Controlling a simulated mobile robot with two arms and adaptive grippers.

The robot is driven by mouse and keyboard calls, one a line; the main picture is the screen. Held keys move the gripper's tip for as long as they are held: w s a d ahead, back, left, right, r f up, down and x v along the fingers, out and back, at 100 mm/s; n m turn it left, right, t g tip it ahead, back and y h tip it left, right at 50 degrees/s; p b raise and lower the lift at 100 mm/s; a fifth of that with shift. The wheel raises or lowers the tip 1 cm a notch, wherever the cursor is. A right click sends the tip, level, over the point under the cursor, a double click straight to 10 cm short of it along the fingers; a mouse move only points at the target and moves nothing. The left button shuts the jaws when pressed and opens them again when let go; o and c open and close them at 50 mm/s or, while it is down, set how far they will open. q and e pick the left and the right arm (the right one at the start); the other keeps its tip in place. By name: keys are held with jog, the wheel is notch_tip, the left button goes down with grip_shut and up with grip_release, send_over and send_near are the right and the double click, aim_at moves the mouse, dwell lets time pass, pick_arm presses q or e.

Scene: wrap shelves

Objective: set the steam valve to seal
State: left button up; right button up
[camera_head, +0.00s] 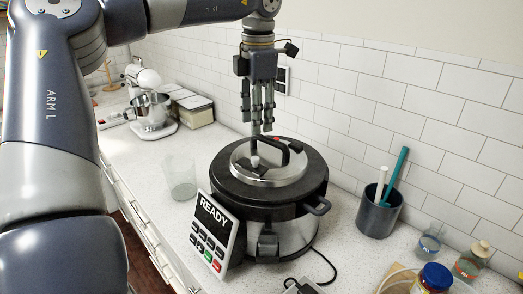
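A round pressure cooker (268,203) with a black rim and a steel body stands on the counter, its lid (285,178) on. A black arched handle spans the lid. A small pale knob (254,161) on a dark base sits near the handle's left end; it looks like the steam valve, but its setting cannot be read. The control panel (211,226) reads READY. My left gripper (261,128) points down over the lid's back part, fingers close together in this view; whether they touch the handle is unclear. My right gripper is out of view.
A clear glass (180,177) stands left of the cooker, a grey utensil cup (379,211) right of it. Jars (432,280) crowd the front right corner. A stand mixer (151,106) and boxes (193,110) are farther back. The tiled wall runs close behind.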

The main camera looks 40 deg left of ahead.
aim_at(255, 158)
pick_arm(q)
jog(key=f+p, duration=0.1)
jog(key=f, duration=0.6)
jog(key=f+p, duration=0.1)
jog(key=f, duration=0.2)
jog(key=shift+a+f+p, duration=0.15)
jog(key=shift+a+p, duration=0.15)
jog(key=shift+a, duration=0.05)
jog(key=shift+c, duration=0.6)
